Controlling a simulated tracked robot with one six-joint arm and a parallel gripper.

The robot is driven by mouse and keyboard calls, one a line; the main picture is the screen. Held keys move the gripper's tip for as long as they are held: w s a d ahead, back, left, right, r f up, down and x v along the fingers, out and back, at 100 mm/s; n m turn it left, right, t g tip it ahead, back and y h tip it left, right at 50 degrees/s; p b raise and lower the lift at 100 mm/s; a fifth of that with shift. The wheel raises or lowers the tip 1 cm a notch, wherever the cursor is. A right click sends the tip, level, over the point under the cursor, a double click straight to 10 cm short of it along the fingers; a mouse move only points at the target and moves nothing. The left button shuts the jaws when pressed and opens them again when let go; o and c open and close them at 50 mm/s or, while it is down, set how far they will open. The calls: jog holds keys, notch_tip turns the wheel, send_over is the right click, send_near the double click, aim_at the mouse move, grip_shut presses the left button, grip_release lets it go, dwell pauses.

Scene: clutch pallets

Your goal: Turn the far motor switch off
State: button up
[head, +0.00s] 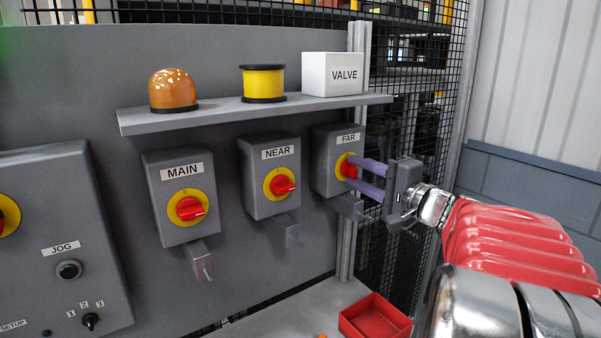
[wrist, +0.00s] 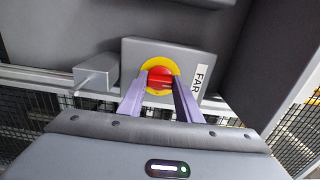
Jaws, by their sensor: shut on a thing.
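The far motor switch is a grey box (head: 324,160) labelled FAR, with a red rotary knob (head: 347,167) on a yellow disc. It hangs at the right end of the panel in the head view. My gripper (head: 365,177) reaches it from the right, with its two purple fingers shut on the red knob. In the wrist view the fingers (wrist: 160,95) stand on either side of the red knob (wrist: 159,78), and the yellow disc (wrist: 160,63) shows around it. The knob's exact angle is partly hidden by the fingers.
The NEAR switch (head: 268,180) and MAIN switch (head: 180,205) sit to the left. A shelf (head: 220,114) above holds an orange beacon (head: 173,90), a yellow spool (head: 263,82) and a white VALVE box (head: 333,75). A red tray (head: 375,318) lies below. Mesh fencing stands behind.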

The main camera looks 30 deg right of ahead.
jog(key=shift+a+f, duration=0.15)
jog(key=shift+a, duration=0.05)
jog(key=o, duration=0.9)
jog(key=shift+w, duration=0.1)
jog(key=shift+c, duration=0.2)
jog(key=shift+o, duration=0.9)
jog(key=shift+d, duration=0.1)
jog(key=s, duration=1.3)
jog(key=shift+s+d, duration=0.2)
jog(key=shift+s, duration=0.2)
